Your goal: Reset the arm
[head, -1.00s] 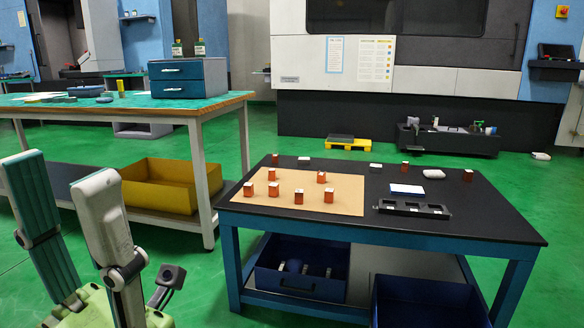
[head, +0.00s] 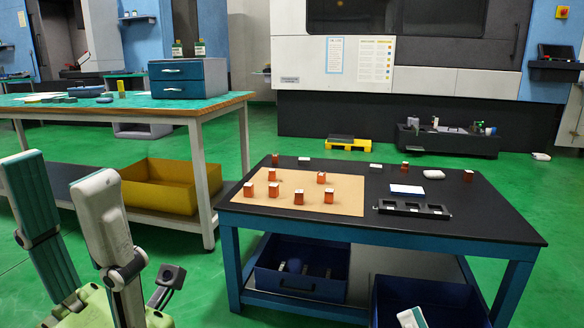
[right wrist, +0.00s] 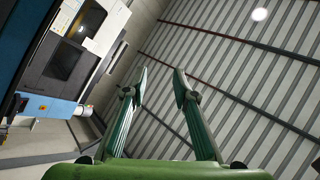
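My left gripper (head: 60,168) stands at the lower left of the head view, fingers pointing up. Its fingers are apart with nothing between them. The tip of my right gripper (head: 412,318) shows at the bottom edge of the head view, in front of the black table. In the right wrist view my right gripper (right wrist: 160,82) has its two fingers apart and nothing between them. Behind them are the ceiling and a machine, so this gripper points upward.
The black-topped table (head: 470,221) carries a tan board (head: 325,185) with several orange blocks, a black slotted tray (head: 412,209) and small parts. Blue bins (head: 300,283) sit below. A green-topped bench (head: 130,105) with a blue drawer box (head: 188,78) stands left.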

